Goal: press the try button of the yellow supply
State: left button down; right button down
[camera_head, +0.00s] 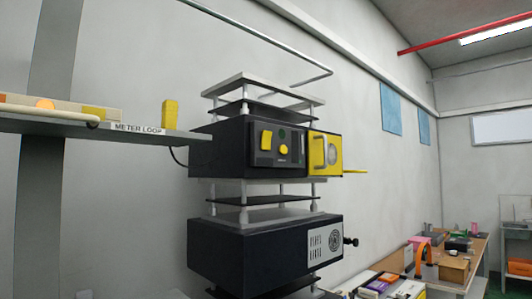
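A black supply box (217,150) with yellow parts sits in the upper part of a stacked rack. Its dark front panel carries an upright yellow rocker or lever (266,141), a small dark green spot (282,134) and a round yellow button (284,149). Small lettering below the button is too small to read, so I cannot confirm it is the try button. To the right is a yellow panel (337,143) with a grey handle (319,153) and a round pale disc. Neither of my grippers is in view.
A grey shelf (150,134) labelled "METER LOOP" juts in from the left, carrying a yellow block (170,114). A lower black unit (235,254) has a knob (351,241) sticking out right. A cluttered bench (455,289) stands at right. The space before the supply's front looks clear.

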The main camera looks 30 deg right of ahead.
aim_at(283, 149)
jog(key=l+u, duration=0.3)
jog(key=l, duration=0.8)
jog(key=i+l, duration=0.1)
jog(key=l, duration=0.85)
jog(key=u, duration=0.05)
